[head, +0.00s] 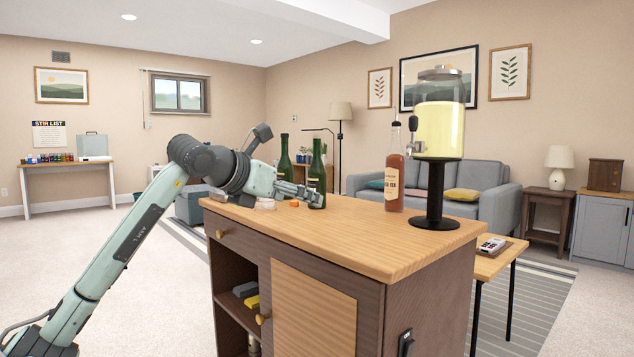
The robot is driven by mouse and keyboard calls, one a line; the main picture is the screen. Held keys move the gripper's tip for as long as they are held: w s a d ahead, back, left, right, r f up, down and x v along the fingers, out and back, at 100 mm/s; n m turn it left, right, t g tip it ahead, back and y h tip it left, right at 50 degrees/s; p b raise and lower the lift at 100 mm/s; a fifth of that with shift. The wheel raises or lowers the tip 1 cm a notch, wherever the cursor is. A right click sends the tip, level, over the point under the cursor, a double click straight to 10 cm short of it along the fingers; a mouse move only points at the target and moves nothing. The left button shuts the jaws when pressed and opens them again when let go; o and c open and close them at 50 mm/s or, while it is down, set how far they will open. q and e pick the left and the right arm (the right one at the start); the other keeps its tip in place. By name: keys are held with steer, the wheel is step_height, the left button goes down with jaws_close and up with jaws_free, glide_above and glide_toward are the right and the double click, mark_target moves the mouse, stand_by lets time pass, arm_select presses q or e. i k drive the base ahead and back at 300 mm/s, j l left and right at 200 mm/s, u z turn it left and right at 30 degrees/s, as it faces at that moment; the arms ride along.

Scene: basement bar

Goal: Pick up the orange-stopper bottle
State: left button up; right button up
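Two dark green bottles stand upright on the wooden bar top, one behind (284,158) and one nearer (317,175). A reddish-brown bottle (394,180) with a pale label stands further right. I cannot make out an orange stopper on any upright bottle. A small orange piece (294,203) lies on the bar top below my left gripper; I cannot tell whether it belongs to a bottle. My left gripper (308,193) reaches in from the left, low over the bar top, overlapping the nearer green bottle in the view. Contact and finger opening are unclear. My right gripper is out of view.
A drink dispenser (438,130) with yellow liquid stands on a black pedestal right of the reddish bottle. Small pale round items (265,204) lie near the bar's left end. The bar top's front right (390,245) is clear. A sofa (495,205) stands behind.

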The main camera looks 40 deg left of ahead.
mark_target(316, 172)
steer(key=i+j, duration=0.4)
steer(key=j, duration=0.15)
steer(key=i+j, duration=0.35)
steer(key=j, duration=0.2)
